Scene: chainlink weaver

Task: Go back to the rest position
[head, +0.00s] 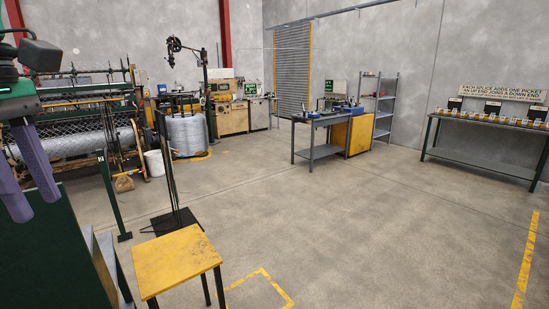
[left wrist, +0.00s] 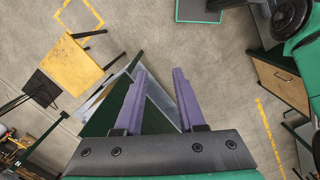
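My left gripper (head: 35,172) shows at the left edge of the head view, with two purple fingers pointing down. In the left wrist view its fingers (left wrist: 160,98) stand apart with nothing between them, so it is open and empty. It is above and beside a dark green panel (head: 52,258) with a grey metal edge. My right gripper does not show in the head view, and I cannot make it out in the left wrist view.
A yellow-topped stool (head: 178,260) stands close in front, beside a black base plate with upright rods (head: 174,222). A chain-link weaving machine (head: 75,125) and a wire coil (head: 187,134) are behind at left. A workbench (head: 318,122) and a long table (head: 480,155) stand farther right. The middle floor is clear.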

